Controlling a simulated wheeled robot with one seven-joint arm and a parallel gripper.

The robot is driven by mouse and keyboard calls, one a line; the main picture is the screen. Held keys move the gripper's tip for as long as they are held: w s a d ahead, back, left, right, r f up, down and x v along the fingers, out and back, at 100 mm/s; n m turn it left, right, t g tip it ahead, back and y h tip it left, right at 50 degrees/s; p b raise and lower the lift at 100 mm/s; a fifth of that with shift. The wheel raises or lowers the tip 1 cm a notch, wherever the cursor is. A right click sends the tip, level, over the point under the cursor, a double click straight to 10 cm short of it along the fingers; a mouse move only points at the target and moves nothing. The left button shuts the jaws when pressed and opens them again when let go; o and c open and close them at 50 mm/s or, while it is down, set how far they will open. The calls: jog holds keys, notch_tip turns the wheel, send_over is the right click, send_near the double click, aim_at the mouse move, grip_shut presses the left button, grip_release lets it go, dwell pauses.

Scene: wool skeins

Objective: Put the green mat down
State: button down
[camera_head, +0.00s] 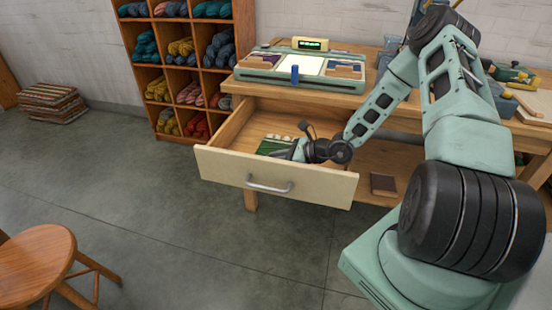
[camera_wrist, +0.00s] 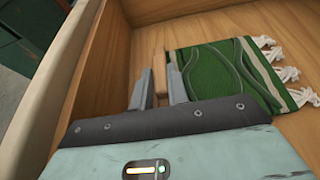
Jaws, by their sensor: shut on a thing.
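The green mat (camera_head: 272,146) is inside the open drawer, low over or on its wooden floor; I cannot tell which. In the wrist view the mat (camera_wrist: 215,70) looks flat, with wavy dark and pale lines and white tassels along its right edge. My gripper (camera_head: 297,151) reaches down into the drawer. My gripper hides the mat's near corner.
The drawer (camera_head: 225,164) is pulled out, with a pale front and metal handle. Its front wall (camera_wrist: 60,75) stands close left of my fingers in the wrist view. The workbench top (camera_head: 345,100) is above, holding a tray device. A stool (camera_head: 38,262) stands at the left.

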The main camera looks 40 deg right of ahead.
jog(key=shift+f, duration=0.1)
jog(key=c, duration=1.4)
grip_release()
jog(key=shift+o, duration=0.2)
jog(key=v, duration=0.7)
jog(key=shift+s+d+r, duration=0.1)
jog(key=shift+s+r, duration=0.1)
jog(key=shift+r, duration=0.05)
